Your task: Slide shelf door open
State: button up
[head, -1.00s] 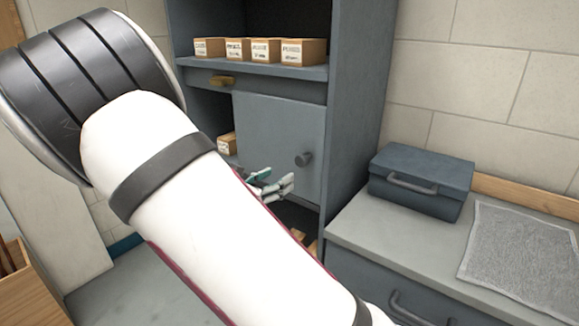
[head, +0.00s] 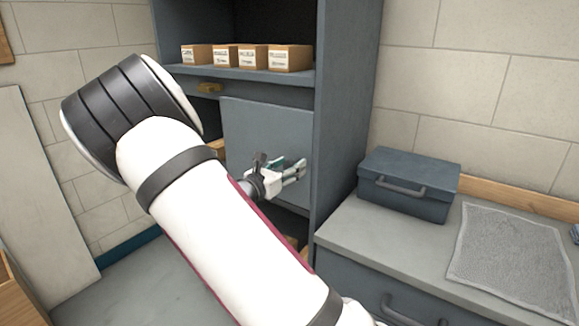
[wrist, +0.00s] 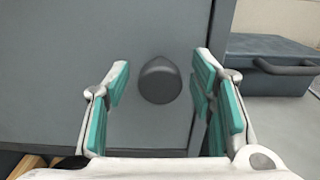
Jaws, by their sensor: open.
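The shelf door (head: 262,125) is a flat grey panel at the right of the cabinet's middle bay, and a dark gap shows on its left. In the wrist view the door (wrist: 60,60) fills the left and middle of the picture. Its round dark knob (wrist: 160,80) lies between and a little beyond my fingertips. My gripper (head: 298,168) is in front of the door near its right edge. In the wrist view my gripper (wrist: 160,78) is open, with teal pads on either side of the knob. The knob is hidden by my gripper in the head view.
The grey cabinet (head: 345,100) holds several small labelled boxes (head: 252,57) on the shelf above. To the right, a blue-grey toolbox (head: 410,185) and a grey mat (head: 510,255) rest on a counter (head: 400,245). A cabinet side wall stands just right of the door.

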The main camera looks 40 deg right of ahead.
jog(key=shift+w+d, duration=0.1)
jog(key=shift+d, duration=0.3)
jog(key=shift+c, duration=0.5)
